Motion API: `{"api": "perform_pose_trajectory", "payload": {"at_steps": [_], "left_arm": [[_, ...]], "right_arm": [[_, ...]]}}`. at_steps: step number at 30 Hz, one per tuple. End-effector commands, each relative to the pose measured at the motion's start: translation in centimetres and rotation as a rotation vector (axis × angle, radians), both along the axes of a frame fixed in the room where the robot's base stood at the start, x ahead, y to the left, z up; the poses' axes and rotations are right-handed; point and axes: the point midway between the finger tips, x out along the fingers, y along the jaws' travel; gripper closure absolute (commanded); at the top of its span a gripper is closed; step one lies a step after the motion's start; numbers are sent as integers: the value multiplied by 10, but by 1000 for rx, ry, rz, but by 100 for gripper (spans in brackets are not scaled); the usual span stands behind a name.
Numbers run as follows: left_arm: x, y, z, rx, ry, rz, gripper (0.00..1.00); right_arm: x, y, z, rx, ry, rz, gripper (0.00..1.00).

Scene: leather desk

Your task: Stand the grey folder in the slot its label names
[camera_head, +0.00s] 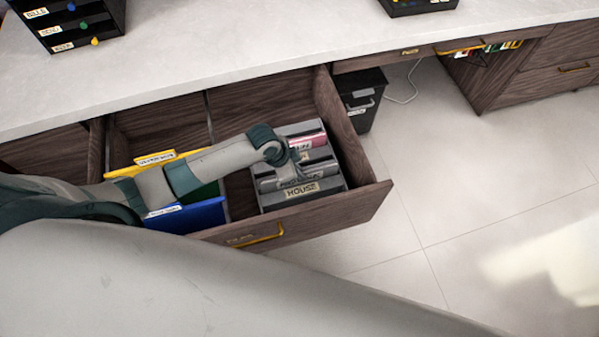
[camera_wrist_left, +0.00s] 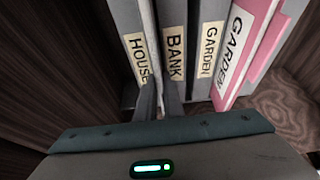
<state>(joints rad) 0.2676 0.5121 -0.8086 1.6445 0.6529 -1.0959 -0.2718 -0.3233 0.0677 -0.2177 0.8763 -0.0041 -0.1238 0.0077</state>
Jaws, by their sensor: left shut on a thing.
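A grey rack with upright slots stands in the open drawer; its front label reads HOUSE (camera_head: 301,190). In the left wrist view the labels HOUSE (camera_wrist_left: 138,58), BANK (camera_wrist_left: 175,56) and GARDEN (camera_wrist_left: 210,48) run left to right. My left gripper (camera_head: 297,177) is over the rack, pointing down into it. It is shut on the grey folder (camera_wrist_left: 149,35), a thin upright edge between the HOUSE and BANK labels. The folder's lower part and own label cannot be made out clearly. My right gripper is out of view.
A pink folder (camera_wrist_left: 247,50) labelled GARDEN stands beyond the rack's GARDEN label. Yellow and blue folders (camera_head: 190,216) stand left in the drawer, partly behind my arm. The drawer's right wall (camera_head: 340,125) is close to the rack. A black bin (camera_head: 362,98) stands outside.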

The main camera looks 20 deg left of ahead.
Motion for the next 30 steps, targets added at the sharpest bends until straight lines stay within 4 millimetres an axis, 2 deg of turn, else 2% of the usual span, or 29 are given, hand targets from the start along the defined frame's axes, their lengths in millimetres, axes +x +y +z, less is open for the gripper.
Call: {"api": "perform_pose_trajectory", "payload": {"at_steps": [13, 15, 16, 30], "left_arm": [[1, 0, -5, -1, -2, -1, 100], [0, 0, -5, 0, -2, -1, 78], [0, 0, -5, 0, -2, -1, 74], [0, 1, 1, 0, -2, -1, 74]], "right_arm": [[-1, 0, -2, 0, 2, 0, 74], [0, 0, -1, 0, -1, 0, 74], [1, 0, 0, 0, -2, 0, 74], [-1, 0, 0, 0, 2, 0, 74]]}}
